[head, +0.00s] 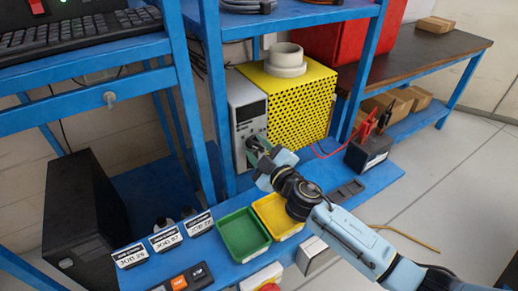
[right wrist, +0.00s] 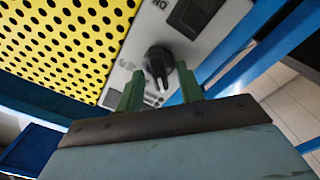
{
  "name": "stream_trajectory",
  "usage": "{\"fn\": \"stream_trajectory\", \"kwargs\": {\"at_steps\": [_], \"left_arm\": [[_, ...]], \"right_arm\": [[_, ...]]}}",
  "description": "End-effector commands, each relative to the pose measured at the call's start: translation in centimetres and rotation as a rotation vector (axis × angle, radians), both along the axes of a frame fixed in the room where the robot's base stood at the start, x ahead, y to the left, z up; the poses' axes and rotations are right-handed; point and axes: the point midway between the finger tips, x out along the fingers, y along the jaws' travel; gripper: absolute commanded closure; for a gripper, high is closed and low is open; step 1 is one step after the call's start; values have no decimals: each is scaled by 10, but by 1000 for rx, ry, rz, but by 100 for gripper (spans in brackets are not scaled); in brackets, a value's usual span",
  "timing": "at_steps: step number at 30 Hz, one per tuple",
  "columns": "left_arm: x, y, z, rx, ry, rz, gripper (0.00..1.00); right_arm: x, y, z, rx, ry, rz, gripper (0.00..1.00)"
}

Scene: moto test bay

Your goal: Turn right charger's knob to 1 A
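The charger is a grey upright panel (head: 247,112) with a dark display, beside a yellow perforated box. Its black knob (right wrist: 160,58) shows in the right wrist view, on the light panel (right wrist: 205,50); its setting is not readable. My right gripper (head: 260,152) is at the lower front of the charger and covers most of the knob in the head view. In the right wrist view its two green fingers (right wrist: 160,88) are apart, one toward each side of the knob, with no visible grip on it. My left gripper is not in view.
The yellow perforated box (head: 300,100) carries a white ring (head: 286,60). A black battery (head: 369,151) with red and black leads stands to the right. Green (head: 243,234) and yellow (head: 272,212) trays lie on the blue bench in front. A blue post (head: 213,90) rises close left of the charger.

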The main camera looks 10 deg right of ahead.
Motion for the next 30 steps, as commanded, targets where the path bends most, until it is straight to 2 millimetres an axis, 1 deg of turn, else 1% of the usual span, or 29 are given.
{"fn": "stream_trajectory", "kwargs": {"at_steps": [7, 11, 14, 21, 24, 30], "left_arm": [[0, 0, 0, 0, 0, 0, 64], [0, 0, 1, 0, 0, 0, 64], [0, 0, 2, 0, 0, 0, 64], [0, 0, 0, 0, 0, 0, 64], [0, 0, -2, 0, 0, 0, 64], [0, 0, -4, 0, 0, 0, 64]], "right_arm": [[-2, -2, -1, 1, 2, -1, 63], [-13, -6, -1, 3, 3, -2, 63], [-30, -11, -2, 0, 5, -1, 63], [-80, -29, -2, 1, 5, 0, 63], [-96, -35, -2, 2, 4, -1, 63], [-118, -43, -2, 0, 2, -1, 63]]}}
